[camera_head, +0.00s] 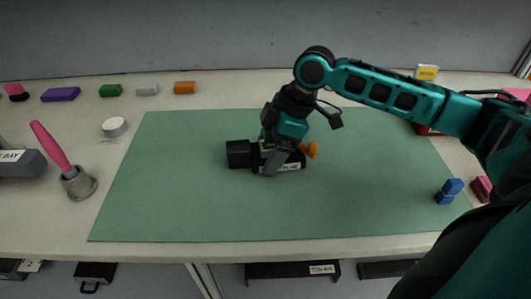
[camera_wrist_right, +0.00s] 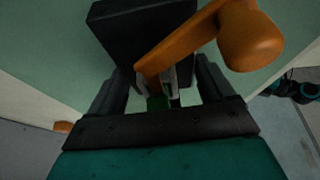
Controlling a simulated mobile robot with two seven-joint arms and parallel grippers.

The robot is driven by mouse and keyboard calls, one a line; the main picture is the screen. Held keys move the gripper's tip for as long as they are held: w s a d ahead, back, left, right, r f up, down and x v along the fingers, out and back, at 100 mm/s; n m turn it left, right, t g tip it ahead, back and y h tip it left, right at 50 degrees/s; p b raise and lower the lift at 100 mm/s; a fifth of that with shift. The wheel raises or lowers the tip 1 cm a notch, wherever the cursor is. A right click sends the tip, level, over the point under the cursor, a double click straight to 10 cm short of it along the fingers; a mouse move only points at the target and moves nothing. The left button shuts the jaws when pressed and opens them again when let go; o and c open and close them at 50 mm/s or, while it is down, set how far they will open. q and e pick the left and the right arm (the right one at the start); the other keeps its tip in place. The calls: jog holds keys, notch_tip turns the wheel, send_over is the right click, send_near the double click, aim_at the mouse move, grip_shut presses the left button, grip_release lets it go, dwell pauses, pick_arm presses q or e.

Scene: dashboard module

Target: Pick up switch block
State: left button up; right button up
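A dark module with a white label (camera_head: 289,167) lies on the green mat (camera_head: 190,200), with a black block (camera_head: 239,154) at its left end and an orange lever (camera_head: 310,150) at its right. Which part is the switch block I cannot tell for sure. My right gripper (camera_head: 272,165) points down over the module and hides its middle. I see no clear grip. My left gripper is out of view.
A pink-handled tool in a grey cup (camera_head: 78,184) and a white disc (camera_head: 114,127) stand left of the mat. Several coloured blocks, including a purple one (camera_head: 61,95), line the back. A blue part (camera_head: 449,191) lies at the mat's right. The mat's left is clear.

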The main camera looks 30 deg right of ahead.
jog(key=c, duration=0.7)
jog(key=shift+c, duration=0.5)
jog(key=shift+r, duration=0.15)
